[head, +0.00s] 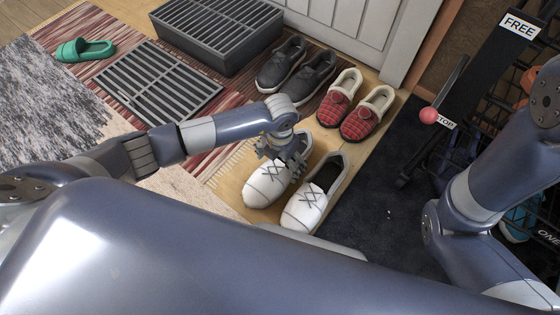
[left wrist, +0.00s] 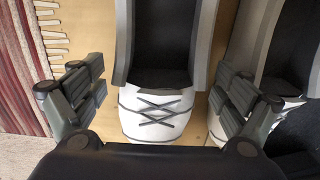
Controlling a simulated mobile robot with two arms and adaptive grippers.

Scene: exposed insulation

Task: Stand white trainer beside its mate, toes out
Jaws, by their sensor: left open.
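Two white trainers stand side by side on the wooden floor strip in the head view. The left white trainer (head: 266,185) and the right white trainer (head: 306,207) both point their toes toward the lower left, and both look upright. My left gripper (head: 283,150) is over the opening of the left trainer and hides part of it. In the left wrist view my left gripper (left wrist: 160,95) is open, with one finger on each side of the left trainer's laced front (left wrist: 155,115). The right trainer (left wrist: 285,85) is partly in view at the right. My right gripper is not in view.
Red plaid slippers (head: 358,118) and dark shoes (head: 296,72) stand behind the trainers. A grey slatted box (head: 215,35), a flat grate (head: 155,85) and a green slide (head: 85,50) lie at the left. A dark mat (head: 390,200) and black rack (head: 490,70) are at the right.

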